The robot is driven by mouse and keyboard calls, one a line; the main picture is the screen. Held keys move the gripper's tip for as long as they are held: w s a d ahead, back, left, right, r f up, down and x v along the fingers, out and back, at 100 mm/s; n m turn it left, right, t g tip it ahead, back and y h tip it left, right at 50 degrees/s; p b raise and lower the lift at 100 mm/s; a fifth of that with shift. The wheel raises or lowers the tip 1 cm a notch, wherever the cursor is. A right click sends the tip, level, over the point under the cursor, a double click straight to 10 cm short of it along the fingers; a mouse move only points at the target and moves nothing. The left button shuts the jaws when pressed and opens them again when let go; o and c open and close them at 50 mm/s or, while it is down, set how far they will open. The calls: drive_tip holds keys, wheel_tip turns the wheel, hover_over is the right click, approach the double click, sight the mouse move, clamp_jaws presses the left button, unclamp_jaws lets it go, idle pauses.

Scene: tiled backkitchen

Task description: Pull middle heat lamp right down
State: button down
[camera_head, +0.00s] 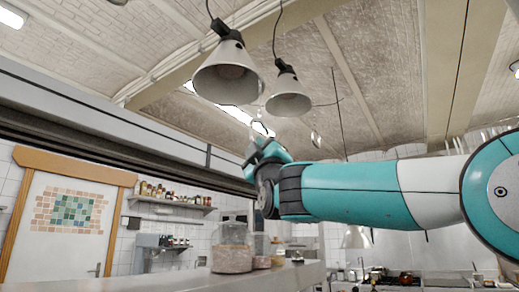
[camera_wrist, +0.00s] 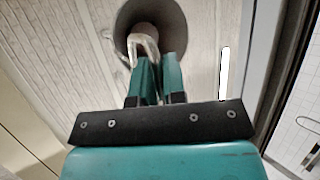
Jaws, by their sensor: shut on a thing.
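Two cone-shaped heat lamps hang from cords in the head view, a larger near one (camera_head: 218,82) and a smaller one behind it to the right (camera_head: 288,104). A lamp shade (camera_wrist: 125,20) shows from below in the wrist view, with a pale loop-shaped handle (camera_wrist: 143,42) under it. My gripper (camera_wrist: 157,60) has its teal fingers closed together on this handle. In the head view my gripper (camera_head: 262,145) is raised below the two lamps, partly hidden by my own wrist. I cannot tell from the head view which lamp the held handle belongs to.
A long grey beam (camera_head: 110,125) runs along the left. A counter (camera_head: 215,282) below carries glass jars (camera_head: 232,248). Another white lamp (camera_head: 355,238) hangs low in the background. Wall shelves (camera_head: 170,204) stand at the back left. The space right of the lamps is open.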

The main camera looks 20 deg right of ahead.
wheel_tip(320, 180, down, 47)
drive_tip(key=b, duration=4.3)
drive_tip(key=shift+f, duration=0.15)
drive_tip(key=c, duration=1.2)
unclamp_jaws()
drive_tip(key=b+v, duration=0.6)
drive_tip(key=v, duration=1.1)
drive_tip(key=shift+s, duration=0.2)
drive_tip(key=shift+f, duration=0.1)
